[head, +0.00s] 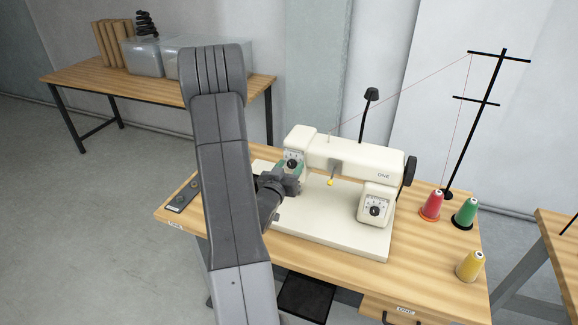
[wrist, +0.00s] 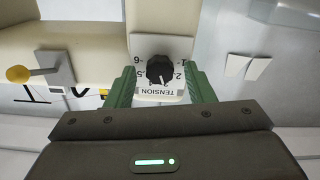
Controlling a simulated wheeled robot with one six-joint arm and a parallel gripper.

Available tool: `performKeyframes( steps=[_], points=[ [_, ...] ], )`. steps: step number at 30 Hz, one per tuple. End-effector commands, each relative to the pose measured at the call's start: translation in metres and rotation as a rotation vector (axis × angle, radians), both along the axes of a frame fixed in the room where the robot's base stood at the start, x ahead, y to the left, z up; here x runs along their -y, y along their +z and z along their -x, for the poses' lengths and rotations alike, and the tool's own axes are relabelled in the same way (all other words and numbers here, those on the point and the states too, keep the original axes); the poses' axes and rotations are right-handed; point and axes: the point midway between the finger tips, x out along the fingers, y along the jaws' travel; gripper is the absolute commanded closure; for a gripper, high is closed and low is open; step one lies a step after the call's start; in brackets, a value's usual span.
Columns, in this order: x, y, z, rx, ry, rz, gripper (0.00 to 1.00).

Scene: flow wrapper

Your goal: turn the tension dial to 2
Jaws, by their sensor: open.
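The tension dial (wrist: 160,70) is a black round knob on a white panel marked TENSION, with numbers around it. It sits on the cream sewing machine (head: 345,152), on its left end in the head view, where the dial (head: 292,163) shows small. My gripper (wrist: 160,78) is open, with its green fingers on the left and right of the knob. A gap seems to show between each finger and the knob; contact cannot be told. The knob's pointer is too small to read. In the head view my gripper (head: 290,170) is at the dial panel, partly hidden by my arm.
A second dial (head: 375,211) is on the machine's right front. A yellow-tipped lever (head: 331,182) projects between them. Red (head: 431,206), green (head: 465,213) and yellow (head: 470,266) thread cones and a black thread stand (head: 476,125) are to the right. A control plate (head: 184,196) lies left.

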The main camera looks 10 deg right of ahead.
Motion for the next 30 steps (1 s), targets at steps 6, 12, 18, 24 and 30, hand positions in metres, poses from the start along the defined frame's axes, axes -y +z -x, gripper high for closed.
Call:
performKeyframes(
  steps=[6, 12, 18, 24, 30],
  points=[
    [0.0003, -0.0003, -0.0003, 0.0, 0.0, 0.0, 0.52],
    [0.0002, -0.0002, -0.0001, 0.0, 0.0, 0.0, 0.87],
    [0.0002, -0.0003, 0.0, -0.002, -0.001, 0.003, 0.96],
    [0.0001, -0.0012, -0.0002, -0.027, -0.001, 0.042, 0.96],
    [-0.0002, -0.0023, -0.0005, -0.093, 0.001, 0.142, 0.96]
  ],
)
